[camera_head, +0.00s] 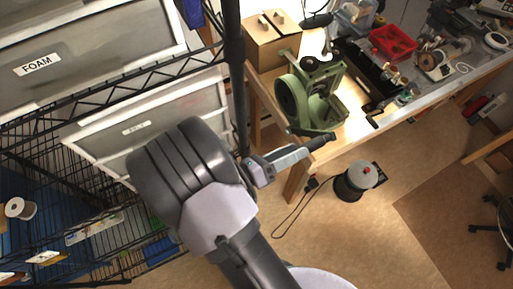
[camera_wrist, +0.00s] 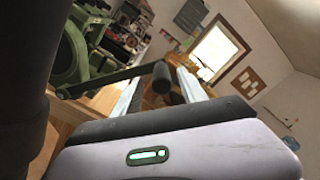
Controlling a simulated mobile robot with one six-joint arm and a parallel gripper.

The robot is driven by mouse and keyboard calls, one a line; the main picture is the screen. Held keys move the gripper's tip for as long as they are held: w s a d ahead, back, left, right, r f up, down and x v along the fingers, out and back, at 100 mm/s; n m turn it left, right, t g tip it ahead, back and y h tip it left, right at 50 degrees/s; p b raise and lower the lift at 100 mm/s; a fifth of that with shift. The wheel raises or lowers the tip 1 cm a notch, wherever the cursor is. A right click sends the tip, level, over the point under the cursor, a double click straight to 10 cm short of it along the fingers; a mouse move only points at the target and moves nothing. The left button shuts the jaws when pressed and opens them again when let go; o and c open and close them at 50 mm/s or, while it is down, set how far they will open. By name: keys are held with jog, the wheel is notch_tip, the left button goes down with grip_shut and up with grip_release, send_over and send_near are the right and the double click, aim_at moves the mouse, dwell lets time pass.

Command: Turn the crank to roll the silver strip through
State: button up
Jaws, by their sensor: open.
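The green rolling mill (camera_head: 320,98) stands on the near end of the workbench, and its green body and wheel (camera_wrist: 68,52) fill the upper left of the wrist view. Its crank arm (camera_wrist: 105,80) reaches out to a black crank handle (camera_wrist: 162,76), which also shows in the head view (camera_head: 320,141). My gripper (camera_head: 304,151) is at the handle. In the wrist view my gripper (camera_wrist: 160,84) is open, its fingers on either side of the handle. I cannot tell whether either finger touches it. I cannot make out the silver strip.
A cardboard box (camera_head: 270,45) sits behind the mill. A red tray (camera_head: 393,43) and tools lie along the workbench (camera_head: 440,83). A wire rack with drawers (camera_head: 150,125) stands close on the left. A black canister (camera_head: 350,184) with a cord is on the floor.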

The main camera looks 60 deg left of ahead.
jog(key=s, duration=1.1)
jog(key=shift+a, duration=0.45)
jog(key=shift+s, duration=0.1)
